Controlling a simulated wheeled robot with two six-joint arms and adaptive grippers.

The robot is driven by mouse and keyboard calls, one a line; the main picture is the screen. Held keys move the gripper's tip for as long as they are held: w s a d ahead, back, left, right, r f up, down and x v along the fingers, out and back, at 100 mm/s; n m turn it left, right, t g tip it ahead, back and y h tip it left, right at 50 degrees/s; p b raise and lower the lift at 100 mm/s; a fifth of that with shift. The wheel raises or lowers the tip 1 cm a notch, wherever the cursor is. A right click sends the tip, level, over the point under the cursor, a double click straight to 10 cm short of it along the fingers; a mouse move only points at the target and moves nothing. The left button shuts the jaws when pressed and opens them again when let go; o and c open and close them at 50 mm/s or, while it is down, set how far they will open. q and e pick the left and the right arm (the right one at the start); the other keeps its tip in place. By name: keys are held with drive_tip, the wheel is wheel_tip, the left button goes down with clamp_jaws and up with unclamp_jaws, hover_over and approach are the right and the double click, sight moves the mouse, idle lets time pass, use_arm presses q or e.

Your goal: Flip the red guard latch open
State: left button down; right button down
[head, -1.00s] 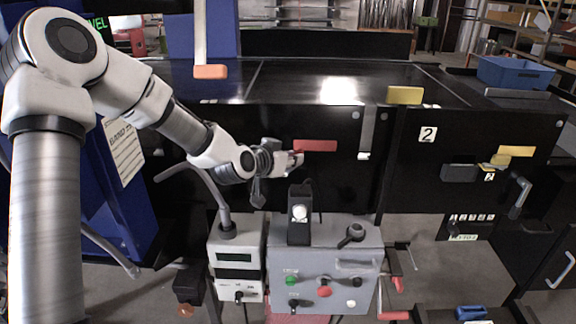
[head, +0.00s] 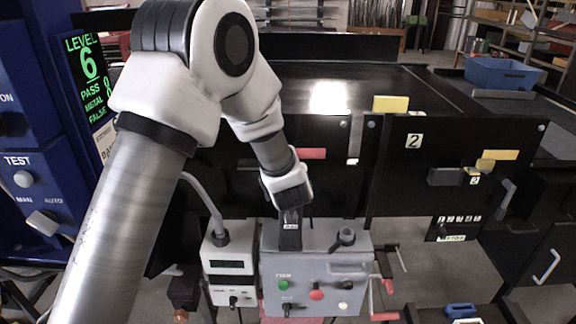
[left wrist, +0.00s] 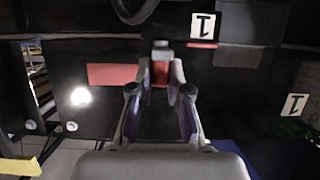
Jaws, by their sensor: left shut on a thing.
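My left arm reaches from the left across the head view. Its wrist end is over the top of the black upright piece (head: 291,238) on the grey control box, and my left gripper is hidden behind it. In the left wrist view my left gripper (left wrist: 162,72) is shut on a small red piece (left wrist: 160,75), which seems to be the red guard latch. A grey end (left wrist: 162,47) shows just beyond it. In the head view no latch can be made out. My right gripper is not in view.
A red plate (head: 312,153) is on the black conveyor front, also in the left wrist view (left wrist: 112,74). A blue bin (head: 502,74) is back right.

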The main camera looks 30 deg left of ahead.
use_arm(q)
drive_tip(key=shift+r, duration=0.1)
drive_tip(key=c, duration=1.4)
unclamp_jaws()
drive_tip(key=shift+w, duration=0.1)
drive_tip(key=shift+w+a+f, duration=0.15)
drive_tip(key=shift+w+f, duration=0.05)
drive_tip(key=shift+f, duration=0.05)
drive_tip(key=v, duration=1.2)
drive_tip(key=shift+w, duration=0.15)
